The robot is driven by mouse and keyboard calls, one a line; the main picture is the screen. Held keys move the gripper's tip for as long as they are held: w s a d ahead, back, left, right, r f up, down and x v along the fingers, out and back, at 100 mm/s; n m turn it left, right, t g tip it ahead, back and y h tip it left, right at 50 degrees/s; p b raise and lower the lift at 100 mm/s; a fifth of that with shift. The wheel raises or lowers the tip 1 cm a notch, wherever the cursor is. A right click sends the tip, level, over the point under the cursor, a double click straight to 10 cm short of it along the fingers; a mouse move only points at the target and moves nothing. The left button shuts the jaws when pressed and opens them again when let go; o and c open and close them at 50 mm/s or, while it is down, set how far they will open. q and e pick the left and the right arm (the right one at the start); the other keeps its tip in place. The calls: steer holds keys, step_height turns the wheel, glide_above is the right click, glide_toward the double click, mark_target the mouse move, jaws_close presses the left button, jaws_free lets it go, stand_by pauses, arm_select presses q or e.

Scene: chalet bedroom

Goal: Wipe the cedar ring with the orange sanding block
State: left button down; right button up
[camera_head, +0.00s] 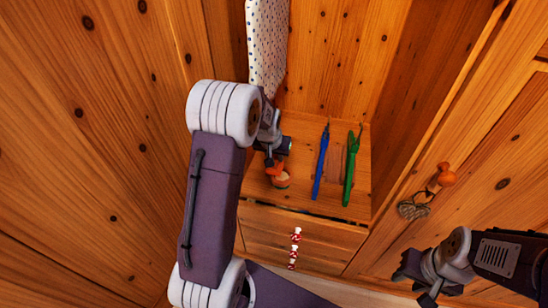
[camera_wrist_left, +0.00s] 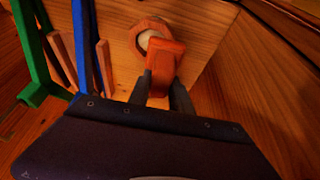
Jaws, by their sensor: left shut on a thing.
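My left gripper (camera_head: 270,160) is shut on the orange sanding block (camera_head: 274,169), which also shows between its fingers in the left wrist view (camera_wrist_left: 165,62). The cedar ring (camera_wrist_left: 148,24) is a reddish-brown wooden ring with a pale round middle, lying on the wooden shelf (camera_head: 262,205). It shows just below the block in the head view (camera_head: 281,181). The block overlaps the ring's near edge in the wrist view; I cannot tell whether they touch. My right gripper (camera_head: 416,287) is at the lower right, away from the shelf, with its fingers apart and empty.
A blue tool (camera_head: 321,162) and a green tool (camera_head: 351,168) lie to the right of the ring, with thin wooden sticks (camera_head: 334,163) between them. A dotted white panel (camera_head: 267,45) stands behind. A heart ornament (camera_head: 413,208) hangs at the right. Wooden walls close in the shelf.

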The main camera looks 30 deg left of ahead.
arm_select(q)
steer(key=shift+d+r+p, duration=0.15)
steer(key=shift+r+p, duration=0.2)
steer(key=shift+r, duration=0.4)
step_height(320, 180, up, 2)
steer(key=shift+r+p, duration=0.1)
steer(key=shift+p, duration=1)
steer(key=shift+r+p, duration=0.8)
